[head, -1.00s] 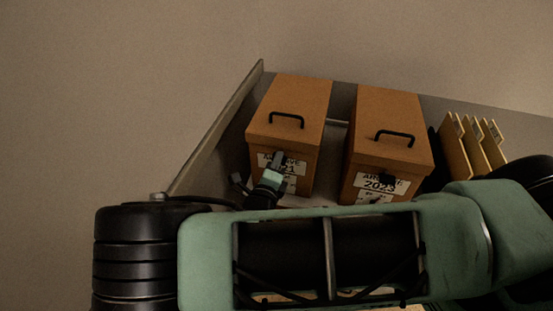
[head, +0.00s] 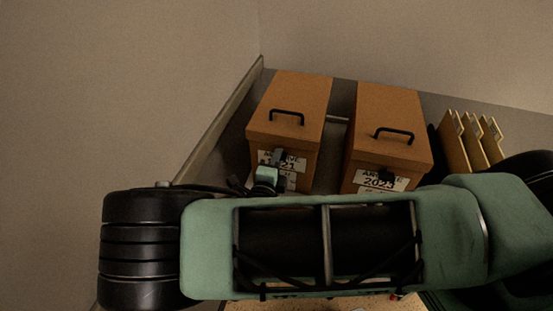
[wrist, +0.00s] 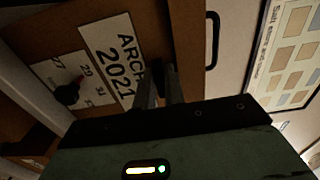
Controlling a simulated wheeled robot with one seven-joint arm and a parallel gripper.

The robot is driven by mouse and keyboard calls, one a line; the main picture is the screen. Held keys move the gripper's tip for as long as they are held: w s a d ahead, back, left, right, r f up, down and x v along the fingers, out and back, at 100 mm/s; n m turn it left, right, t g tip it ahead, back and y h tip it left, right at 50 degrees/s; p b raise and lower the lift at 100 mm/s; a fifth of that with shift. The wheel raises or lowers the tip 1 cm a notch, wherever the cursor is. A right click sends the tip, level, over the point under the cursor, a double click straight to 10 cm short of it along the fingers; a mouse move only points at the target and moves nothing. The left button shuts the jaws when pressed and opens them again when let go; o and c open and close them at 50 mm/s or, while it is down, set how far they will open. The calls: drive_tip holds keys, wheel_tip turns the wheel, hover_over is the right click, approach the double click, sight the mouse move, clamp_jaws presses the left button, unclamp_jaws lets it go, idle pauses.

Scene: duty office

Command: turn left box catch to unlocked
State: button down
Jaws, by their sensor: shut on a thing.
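The left box (head: 295,100) is a brown archive box with a black top handle and a white label (head: 296,160) reading 2021. Its dark catch sits at the top of the front, by the label, mostly hidden behind my gripper. My gripper (head: 272,164) is at the front of this box. In the wrist view, my gripper (wrist: 161,82) has its two fingers close together, shut on the dark catch (wrist: 168,70) beside the label. The catch's exact angle is hard to tell.
In the wrist view, a dark knob (wrist: 67,93) sits on a numbered white plate (wrist: 74,80) beside the label. A second brown box (head: 392,120), labelled 2023, stands to the right. Beige folders (head: 472,140) stand further right. A wall is close on the left.

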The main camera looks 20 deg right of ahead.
drive_tip(key=c, duration=1.5)
unclamp_jaws()
drive_tip(key=b+v, duration=0.5)
drive_tip(key=v, duration=1.2)
drive_tip(key=shift+s+a, duration=0.1)
drive_tip(key=shift+s, duration=0.05)
drive_tip(key=s+d+r+m+g+y, duration=0.1)
drive_tip(key=s+d+r+m+g, duration=0.25)
drive_tip(key=m+g, duration=0.45)
drive_tip(key=s+d+r+m+g, duration=0.25)
drive_tip(key=s+m+g, duration=0.2)
drive_tip(key=m, duration=0.65)
drive_tip(key=s+r+m+y, duration=0.1)
drive_tip(key=r+m+y, duration=0.2)
drive_tip(key=m, duration=0.3)
drive_tip(key=s+r+m+g+y, duration=0.1)
drive_tip(key=r+m+y, duration=0.2)
drive_tip(key=r+m, duration=0.2)
drive_tip(key=s+a+r+m+g+y, duration=0.1)
drive_tip(key=r+m+y, duration=0.3)
drive_tip(key=m, duration=0.5)
drive_tip(key=shift+s+a+r, duration=0.1)
drive_tip(key=shift+s, duration=0.45)
